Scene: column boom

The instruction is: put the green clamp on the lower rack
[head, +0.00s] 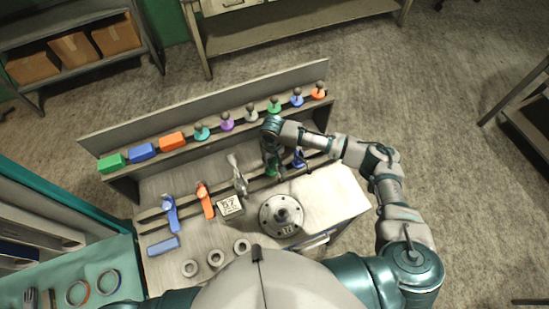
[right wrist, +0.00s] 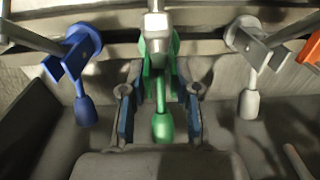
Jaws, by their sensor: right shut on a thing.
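The green clamp (right wrist: 161,125) is between the two fingers of my right gripper (right wrist: 160,108), which is shut on it. Its handle points down toward the camera in the right wrist view, and its upper part overlaps the rail. In the head view my right gripper (head: 273,158) covers most of the clamp, over the lower rack (head: 222,188) between a grey clamp (head: 238,174) and a blue clamp (head: 299,158). I cannot tell whether the green clamp rests on the rack. My left gripper is out of view.
The lower rack also holds an orange clamp (head: 205,199) and another blue clamp (head: 170,212). The upper shelf (head: 190,152) carries coloured blocks and knobbed pieces. A round flanged part (head: 281,214), a 57 sign (head: 230,205) and several rings stand on the bench nearer me.

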